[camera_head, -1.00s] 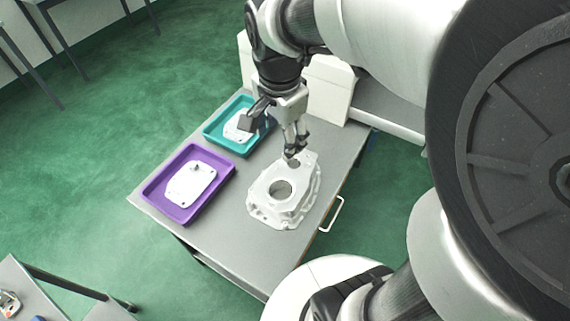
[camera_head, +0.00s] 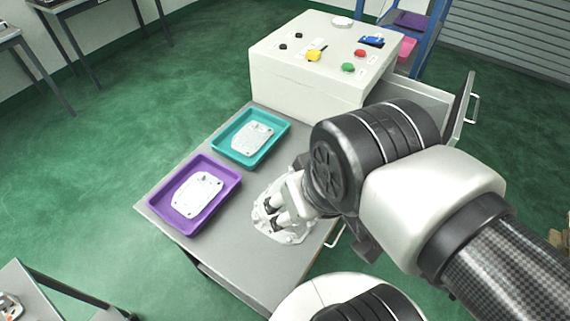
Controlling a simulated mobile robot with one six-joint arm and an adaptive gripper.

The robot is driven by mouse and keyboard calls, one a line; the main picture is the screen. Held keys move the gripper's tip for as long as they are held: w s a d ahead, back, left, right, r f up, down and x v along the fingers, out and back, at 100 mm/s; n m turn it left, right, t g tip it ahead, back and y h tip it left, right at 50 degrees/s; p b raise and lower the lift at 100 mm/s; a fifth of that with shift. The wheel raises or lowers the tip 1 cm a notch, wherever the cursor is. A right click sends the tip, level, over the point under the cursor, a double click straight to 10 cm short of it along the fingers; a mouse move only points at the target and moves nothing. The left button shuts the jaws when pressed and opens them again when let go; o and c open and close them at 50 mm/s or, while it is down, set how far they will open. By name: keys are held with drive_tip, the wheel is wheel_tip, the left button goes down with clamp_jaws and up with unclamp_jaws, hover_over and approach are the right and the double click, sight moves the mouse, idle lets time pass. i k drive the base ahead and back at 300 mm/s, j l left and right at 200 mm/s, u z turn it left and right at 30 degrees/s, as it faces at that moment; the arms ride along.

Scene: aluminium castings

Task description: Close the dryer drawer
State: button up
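The dryer (camera_head: 305,75) is a white box with coloured buttons on top, at the back of the grey table. My arm covers part of the space in front of the drawer. My gripper (camera_head: 273,211) points down over the white casting (camera_head: 290,237) on the table, well apart from the drawer. Its two fingers show, but the small gap between them and the casting behind them leave their opening unclear.
A purple tray (camera_head: 158,197) and a teal tray (camera_head: 216,153) each hold a flat white plate on the table's left side. A blue rack (camera_head: 437,38) stands behind the dryer.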

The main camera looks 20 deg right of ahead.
sight(448, 110)
drive_tip(key=l+z, duration=0.2)
drive_tip(key=l, duration=0.45)
drive_tip(key=l+z, duration=0.25)
drive_tip(key=l, duration=0.45)
drive_tip(key=l+z, duration=0.2)
drive_tip(key=l, duration=0.45)
drive_tip(key=i+l+z, duration=0.25)
drive_tip(key=l, duration=0.35)
drive_tip(key=i+j+u, duration=0.15)
drive_tip(key=i, duration=0.35)
